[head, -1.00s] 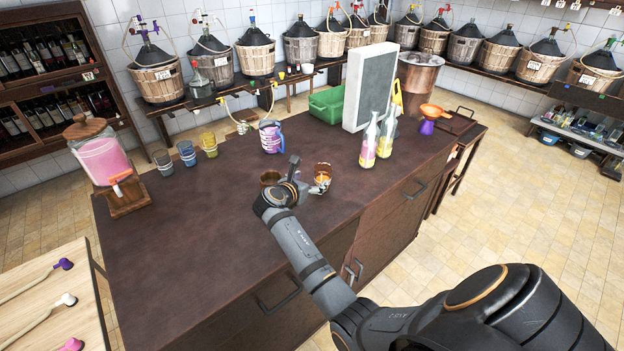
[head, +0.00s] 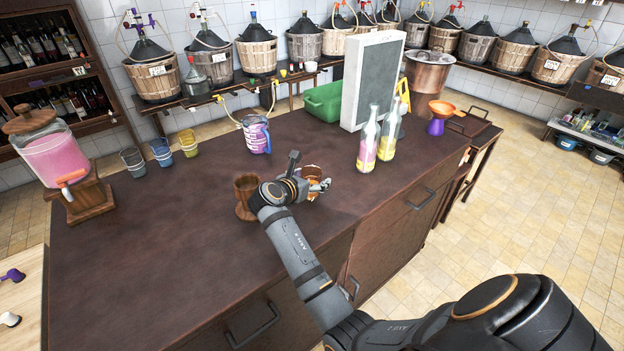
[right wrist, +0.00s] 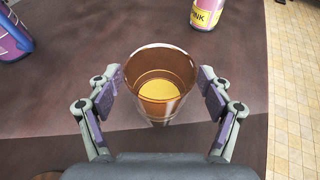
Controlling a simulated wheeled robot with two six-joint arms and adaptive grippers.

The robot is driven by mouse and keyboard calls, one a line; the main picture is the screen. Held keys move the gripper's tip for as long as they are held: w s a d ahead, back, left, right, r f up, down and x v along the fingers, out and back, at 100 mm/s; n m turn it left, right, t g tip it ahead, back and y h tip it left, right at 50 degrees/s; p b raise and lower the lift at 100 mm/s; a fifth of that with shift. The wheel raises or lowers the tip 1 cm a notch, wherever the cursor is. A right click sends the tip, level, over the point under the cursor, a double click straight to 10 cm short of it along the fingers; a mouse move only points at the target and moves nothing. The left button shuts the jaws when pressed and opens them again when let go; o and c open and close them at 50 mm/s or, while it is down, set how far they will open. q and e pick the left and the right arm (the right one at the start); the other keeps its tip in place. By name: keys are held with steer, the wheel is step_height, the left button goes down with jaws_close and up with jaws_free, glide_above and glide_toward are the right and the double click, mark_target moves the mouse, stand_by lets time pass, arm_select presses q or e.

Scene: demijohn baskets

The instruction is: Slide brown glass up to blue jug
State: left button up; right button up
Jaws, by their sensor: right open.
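The brown glass (right wrist: 161,85) stands on the dark counter and holds an amber liquid or base. In the right wrist view it is between the two fingers of my right gripper (right wrist: 163,96), which is open with a gap on both sides. In the head view the glass (head: 312,174) is partly hidden by my right gripper (head: 316,187). The blue jug (head: 257,135), with purple and white on it, stands farther back and to the left, apart from the glass. Its edge shows at the upper left of the right wrist view (right wrist: 12,38). My left gripper is not in view.
A brown wooden goblet (head: 245,194) stands just left of my right wrist. Two bottles (head: 368,138) stand to the right, before a grey slab (head: 372,80). Small buckets (head: 161,151) and a pink dispenser (head: 55,158) are at left. The counter between glass and jug looks clear.

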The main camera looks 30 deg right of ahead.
mark_target(303, 171)
steer(key=c, duration=1.5)
steer(key=shift+o, duration=0.2)
steer(key=shift+w+a, duration=0.1)
steer(key=shift+w, duration=0.9)
steer(key=shift+w+p, duration=0.3)
steer(key=shift+w, duration=0.65)
steer(key=shift+w+a, duration=0.1)
steer(key=shift+w, duration=0.1)
steer(key=shift+w, duration=0.95)
steer(key=shift+w+r+b, duration=0.1)
steer(key=shift+w+b, duration=0.3)
steer(key=shift+w, duration=0.25)
steer(key=shift+w, duration=0.1)
